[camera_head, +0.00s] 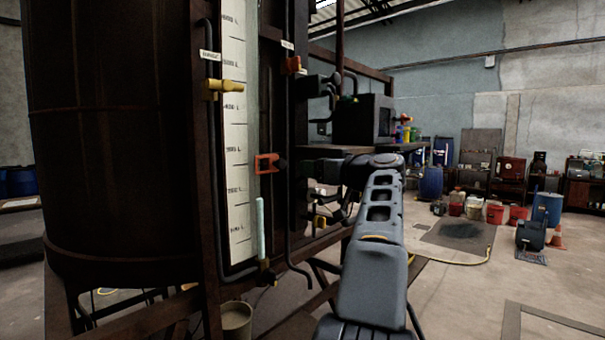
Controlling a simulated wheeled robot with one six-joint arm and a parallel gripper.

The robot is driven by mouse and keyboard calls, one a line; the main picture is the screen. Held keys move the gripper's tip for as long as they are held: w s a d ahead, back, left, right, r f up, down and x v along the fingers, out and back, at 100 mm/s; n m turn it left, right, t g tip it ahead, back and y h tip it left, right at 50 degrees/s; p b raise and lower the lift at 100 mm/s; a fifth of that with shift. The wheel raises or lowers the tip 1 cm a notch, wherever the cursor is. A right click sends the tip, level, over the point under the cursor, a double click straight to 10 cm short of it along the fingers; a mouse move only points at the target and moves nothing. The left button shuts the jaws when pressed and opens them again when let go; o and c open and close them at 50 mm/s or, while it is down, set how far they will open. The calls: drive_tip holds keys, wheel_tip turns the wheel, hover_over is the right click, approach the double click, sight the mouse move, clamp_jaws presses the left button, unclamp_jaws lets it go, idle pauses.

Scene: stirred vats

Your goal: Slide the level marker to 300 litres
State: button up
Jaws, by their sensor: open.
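The level marker (266,163) looks like an orange-red frame-shaped slider. It sits beside a tall white scale (237,150) on the front of a dark brown vat (110,150). The scale's printed litre figures are too small to read surely, so I cannot tell which value the marker is at. A pale sight tube (260,215) stands below the marker, along the scale's right edge.
A yellow valve handle (226,87) sticks out across the scale above the marker. An orange-red handle (292,64) is higher on the right, by dark pipes. A bucket (236,319) stands below the scale. Drums and buckets (495,213) stand far right; open floor lies before them.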

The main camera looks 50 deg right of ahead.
drive_tip(key=shift+s, duration=0.75)
wheel_tip(320, 180, down, 14)
drive_tip(key=d+m+g+h, duration=0.25)
drive_tip(key=m+g, duration=0.25)
drive_tip(key=m, duration=0.3)
drive_tip(key=w+a+f+m+g+y, duration=0.15)
drive_tip(key=a+f+g, duration=0.25)
drive_tip(key=a+f, duration=0.55)
drive_tip(key=s+a+f+n+g, duration=0.1)
drive_tip(key=s+a+f+n, duration=0.1)
drive_tip(key=a+f, duration=0.4)
drive_tip(key=s+a+f+n+g, duration=0.2)
drive_tip(key=a+f, duration=0.4)
drive_tip(key=a, duration=0.7)
drive_tip(key=s+a+f+n+g, duration=0.2)
drive_tip(key=s+a+f+n, duration=0.2)
drive_tip(key=a, duration=0.5)
drive_tip(key=shift+s+a+f+n+y, duration=0.15)
drive_tip(key=shift+a+f+n+y, duration=0.15)
drive_tip(key=shift+f+n, duration=0.55)
